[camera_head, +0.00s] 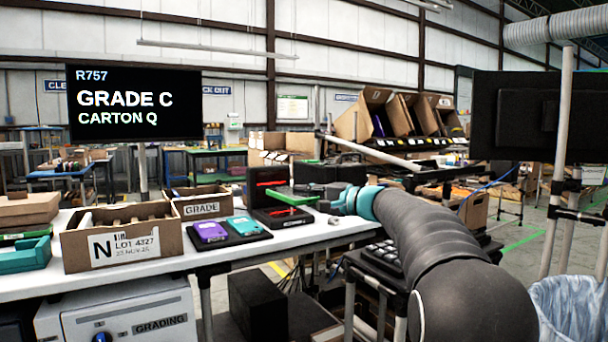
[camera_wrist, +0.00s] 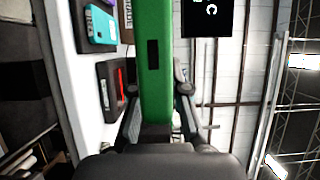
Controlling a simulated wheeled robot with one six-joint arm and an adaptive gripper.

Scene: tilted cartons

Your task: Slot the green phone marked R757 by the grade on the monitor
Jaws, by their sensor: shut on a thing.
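The green phone (camera_head: 291,198) is held roughly flat in my gripper (camera_head: 322,203), above the white bench beside a black cradle. In the wrist view the phone (camera_wrist: 154,60) fills the middle, clamped between both fingers (camera_wrist: 157,92); its R757 mark cannot be read. The monitor (camera_head: 135,102) at the left reads R757, GRADE C, CARTON Q. The nearest carton (camera_head: 122,240) on the bench is marked N, LOT 4327, with dividers inside. A carton marked GRADE (camera_head: 202,206) stands behind it. Tilted cartons (camera_head: 362,115) stand on a rack at the back; their letters are not readable.
A purple phone (camera_head: 210,231) and a teal phone (camera_head: 244,225) lie in black cradles on the bench (camera_head: 230,260). A black cradle with red inside (camera_head: 283,216) sits below the held phone. A teal tray (camera_head: 25,255) is at the left. A dark screen (camera_head: 515,115) stands at the right.

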